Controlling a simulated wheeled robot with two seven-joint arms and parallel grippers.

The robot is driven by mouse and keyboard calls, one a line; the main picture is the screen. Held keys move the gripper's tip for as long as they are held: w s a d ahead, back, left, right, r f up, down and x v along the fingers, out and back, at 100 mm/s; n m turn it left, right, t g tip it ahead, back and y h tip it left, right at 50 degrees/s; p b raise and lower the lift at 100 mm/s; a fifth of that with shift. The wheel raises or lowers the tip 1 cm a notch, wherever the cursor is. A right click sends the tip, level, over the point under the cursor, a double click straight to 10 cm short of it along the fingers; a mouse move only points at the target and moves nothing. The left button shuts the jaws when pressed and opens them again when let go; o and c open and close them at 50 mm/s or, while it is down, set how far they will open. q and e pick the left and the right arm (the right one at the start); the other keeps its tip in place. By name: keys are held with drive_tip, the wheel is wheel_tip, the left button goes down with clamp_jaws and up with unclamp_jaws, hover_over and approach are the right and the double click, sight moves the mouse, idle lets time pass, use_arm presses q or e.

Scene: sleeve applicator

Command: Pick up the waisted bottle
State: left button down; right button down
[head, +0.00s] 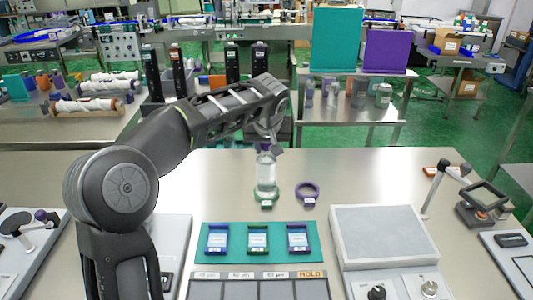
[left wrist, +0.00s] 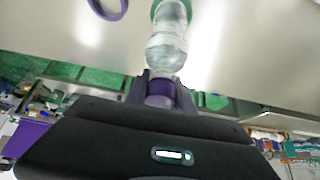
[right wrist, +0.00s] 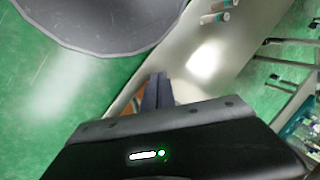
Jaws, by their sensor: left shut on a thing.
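The waisted bottle (head: 266,176) is clear with a purple cap and stands upright at the green ring (head: 266,204) on the bench. My left gripper (head: 268,148) comes down from above and is shut on its cap. In the left wrist view the purple cap (left wrist: 160,94) sits between the fingers, with the clear bottle body (left wrist: 168,45) beyond it and the green ring around its far end. I cannot tell whether the base touches the bench. My right gripper (right wrist: 157,92) is shut with nothing visible between its fingers; it is out of the head view.
In front are a teal mat (head: 256,260) with three small framed trays and a grey-topped box (head: 384,236). A small stand (head: 484,203) is at the right. The bench behind the bottle is clear.

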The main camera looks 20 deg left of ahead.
use_arm(q)
wheel_tip(320, 180, up, 10)
drive_tip(key=shift+f+p, duration=0.2)
drive_tip(key=shift+p, duration=0.2)
drive_tip(key=shift+w, duration=0.1)
idle(0.4)
